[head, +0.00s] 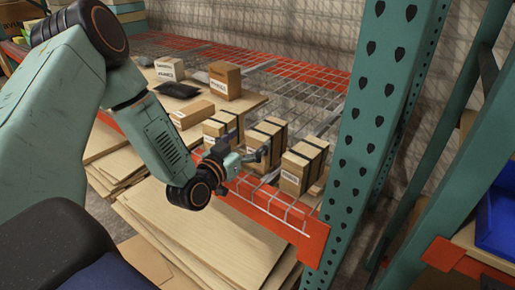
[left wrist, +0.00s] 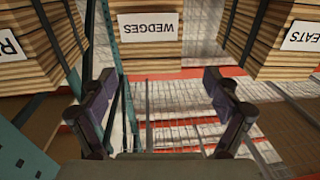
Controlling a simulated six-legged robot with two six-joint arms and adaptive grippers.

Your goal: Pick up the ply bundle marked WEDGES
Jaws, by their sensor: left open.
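The ply bundle marked WEDGES (left wrist: 150,50) is at the top middle of the left wrist view, a stack of pale layers with a white label. In the head view it appears to be the middle strapped bundle (head: 270,132) of three on the rack shelf, partly hidden by my gripper. My left gripper (head: 247,147) is open and empty in front of it. In the left wrist view its two fingers (left wrist: 158,78) stand apart, below the bundle in the picture, with nothing between them. My right gripper is not in view.
Similar bundles flank it: one at left (left wrist: 35,45) and one at right (left wrist: 285,45), its label reading partly EATS. An orange beam (head: 265,210) edges the wire shelf. A green perforated upright (head: 375,110) stands at right. Cardboard boxes (head: 225,80) sit farther back.

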